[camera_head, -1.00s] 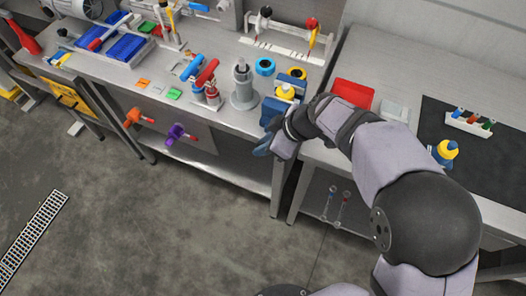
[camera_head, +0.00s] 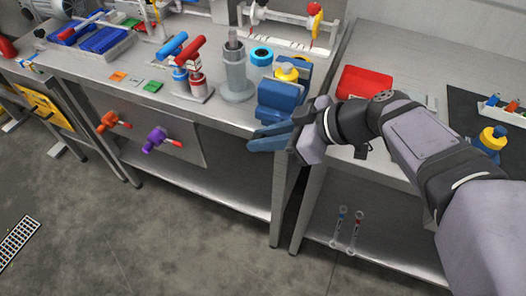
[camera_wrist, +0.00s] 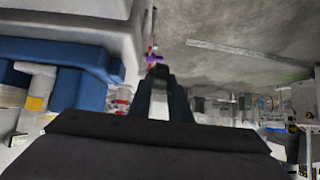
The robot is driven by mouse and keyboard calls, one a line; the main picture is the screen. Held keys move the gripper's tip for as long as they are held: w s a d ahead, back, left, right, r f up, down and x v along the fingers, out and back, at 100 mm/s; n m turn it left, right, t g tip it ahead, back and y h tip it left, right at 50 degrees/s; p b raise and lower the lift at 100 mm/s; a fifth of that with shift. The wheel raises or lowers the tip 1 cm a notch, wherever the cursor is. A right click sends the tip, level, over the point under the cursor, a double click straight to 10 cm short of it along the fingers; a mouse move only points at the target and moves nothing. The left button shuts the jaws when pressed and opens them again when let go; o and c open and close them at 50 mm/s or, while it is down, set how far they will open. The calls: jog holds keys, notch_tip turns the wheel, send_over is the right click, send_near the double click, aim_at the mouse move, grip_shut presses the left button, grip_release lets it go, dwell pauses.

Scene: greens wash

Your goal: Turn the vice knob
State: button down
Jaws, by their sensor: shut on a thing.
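The blue vice (camera_head: 282,94) sits at the front right corner of the left workbench, with a yellow-topped piece (camera_head: 287,72) just behind it. It also fills the left of the wrist view as a large blue body (camera_wrist: 85,85). My gripper (camera_head: 268,138) is just below and in front of the vice, its blue fingers pointing left. In the wrist view, the fingers (camera_wrist: 160,95) are close together around a pale grey piece, apparently the vice knob. The knob itself is mostly hidden by the fingers.
An orange valve handle (camera_head: 108,122) and a purple one (camera_head: 158,139) stick out from the bench's front panel, left of my gripper. A grey post (camera_head: 236,75) stands left of the vice. A red tray (camera_head: 364,83) lies on the right bench.

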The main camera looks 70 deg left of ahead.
jog(key=b, duration=0.2)
jog(key=shift+f+g+y+b, duration=0.3)
jog(key=shift+d+r+b, duration=0.1)
jog(key=shift+r+b, duration=0.1)
jog(key=shift+b, duration=0.3)
jog(key=c, duration=1.6)
grip_release()
jog(key=shift+c, duration=0.2)
jog(key=shift+w, duration=0.1)
jog(key=v, duration=0.7)
jog(key=shift+w+d, duration=0.1)
jog(key=shift+d, duration=0.05)
